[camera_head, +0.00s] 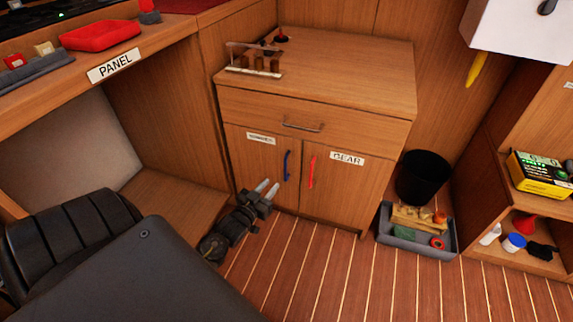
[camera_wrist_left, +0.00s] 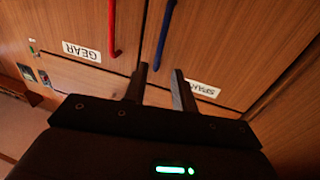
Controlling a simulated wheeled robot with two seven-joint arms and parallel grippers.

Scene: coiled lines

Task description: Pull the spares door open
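The spares door (camera_head: 250,165) is the left door of the wooden cabinet and is closed. Its white label (camera_head: 261,137) is hard to read in the head view; the left wrist view shows part of it upside down (camera_wrist_left: 203,88). Its blue upright handle (camera_head: 287,166) is near the door's right edge. My left gripper (camera_head: 268,189) is open and empty, in front of the door, left of and below the handle's lower end. In the left wrist view the blue handle (camera_wrist_left: 165,35) lies beyond the gap between the fingertips (camera_wrist_left: 159,72). My right gripper is out of view.
The GEAR door (camera_head: 345,190) with a red handle (camera_head: 311,172) is closed beside it. A drawer (camera_head: 290,117) sits above both. A black bin (camera_head: 423,177) and a grey tray (camera_head: 405,243) stand to the right. The floor before the doors is clear.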

